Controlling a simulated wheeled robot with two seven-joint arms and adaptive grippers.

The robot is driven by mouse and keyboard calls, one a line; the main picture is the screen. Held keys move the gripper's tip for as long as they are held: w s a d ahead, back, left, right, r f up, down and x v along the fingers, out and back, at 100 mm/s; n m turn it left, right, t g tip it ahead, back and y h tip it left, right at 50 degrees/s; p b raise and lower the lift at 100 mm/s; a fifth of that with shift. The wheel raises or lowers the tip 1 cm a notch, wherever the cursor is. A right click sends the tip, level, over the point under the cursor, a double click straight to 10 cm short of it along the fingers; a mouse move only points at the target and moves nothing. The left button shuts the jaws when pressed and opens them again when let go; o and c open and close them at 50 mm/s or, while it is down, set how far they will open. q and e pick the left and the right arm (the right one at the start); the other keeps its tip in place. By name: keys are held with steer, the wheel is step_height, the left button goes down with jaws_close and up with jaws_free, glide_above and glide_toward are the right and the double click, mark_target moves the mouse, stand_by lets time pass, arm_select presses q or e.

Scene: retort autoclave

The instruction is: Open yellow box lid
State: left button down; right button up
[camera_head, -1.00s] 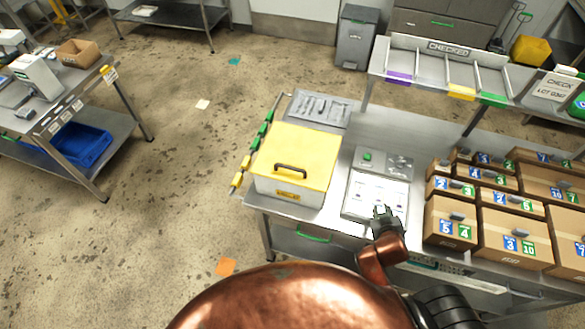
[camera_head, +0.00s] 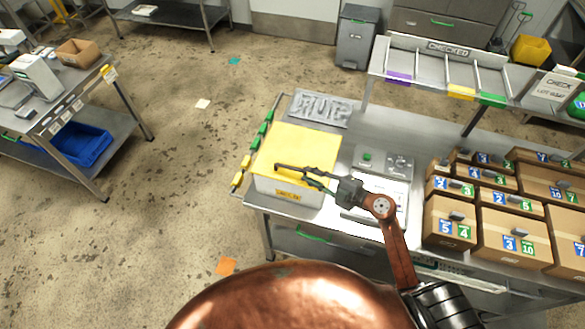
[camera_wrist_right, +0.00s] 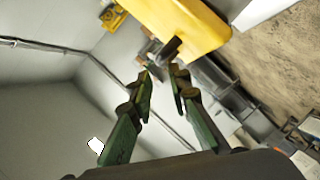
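The box (camera_head: 262,186) has a pale body and a flat yellow lid (camera_head: 305,145), which lies closed on top. A dark bar handle (camera_head: 285,166) stands on the lid near its front edge. My right gripper (camera_head: 307,176) reaches in from the right, with its fingers at the right end of the handle. In the right wrist view the yellow lid (camera_wrist_right: 190,22) is at the top, and the dark handle (camera_wrist_right: 170,48) is just beyond the gap between the green fingers (camera_wrist_right: 163,76). The fingers are apart; whether they touch the handle is unclear. My left gripper is out of view.
The box stands at the left end of a metal bench (camera_head: 425,140). A metal tray (camera_head: 320,107) lies behind it and a panel with a green button (camera_head: 367,156) to its right. Several cardboard boxes (camera_head: 515,225) crowd the right side. Open floor lies left of the bench.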

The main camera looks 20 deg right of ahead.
mark_target(296, 170)
steer(key=shift+w+a+f, duration=0.2)
steer(key=shift+a+f, duration=0.05)
steer(key=shift+x, duration=3.6)
steer(key=shift+c, duration=0.5)
jaws_close()
